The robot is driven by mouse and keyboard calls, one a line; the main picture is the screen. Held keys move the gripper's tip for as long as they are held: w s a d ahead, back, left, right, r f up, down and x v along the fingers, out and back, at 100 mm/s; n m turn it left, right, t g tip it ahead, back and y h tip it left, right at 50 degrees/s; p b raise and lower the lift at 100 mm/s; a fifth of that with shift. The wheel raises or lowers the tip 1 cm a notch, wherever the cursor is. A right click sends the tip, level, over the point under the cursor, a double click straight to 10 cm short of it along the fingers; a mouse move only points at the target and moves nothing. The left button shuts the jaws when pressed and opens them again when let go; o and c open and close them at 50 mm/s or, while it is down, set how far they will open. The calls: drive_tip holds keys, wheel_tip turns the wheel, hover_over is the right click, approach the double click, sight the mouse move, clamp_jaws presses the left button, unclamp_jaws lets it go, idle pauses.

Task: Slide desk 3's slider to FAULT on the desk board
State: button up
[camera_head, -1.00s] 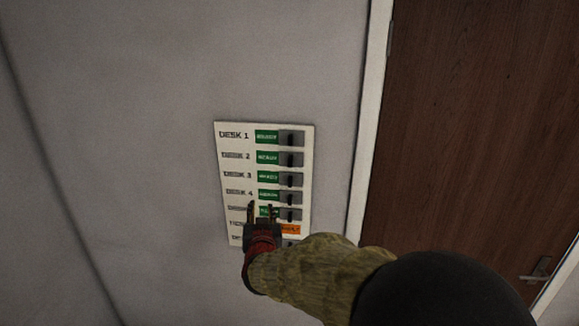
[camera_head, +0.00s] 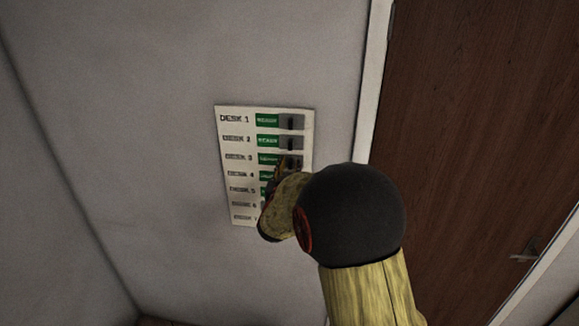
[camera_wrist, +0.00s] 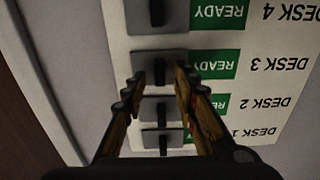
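The white desk board (camera_head: 228,112) is on the wall, with rows of desk labels, green READY tags and grey sliders. In the wrist view the board (camera_wrist: 120,48) appears upside down. The desk 3 row has a green READY tag (camera_wrist: 214,64) beside a grey slider plate with a dark upright knob (camera_wrist: 159,71). My gripper (camera_wrist: 157,80) is open, its fingertips on either side of the desk 3 slider column close to the knob. I cannot tell whether they touch it. In the head view my gripper (camera_head: 284,164) and arm hide parts of the lower rows.
The desk 4 slider (camera_wrist: 157,12) and desk 2 slider (camera_wrist: 160,107) are close neighbours of desk 3's. A brown door (camera_head: 470,110) with a pale frame stands to the right. Bare grey wall (camera_head: 130,90) lies to the left.

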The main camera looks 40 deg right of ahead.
drive_tip(key=shift+c, duration=1.2)
clamp_jaws()
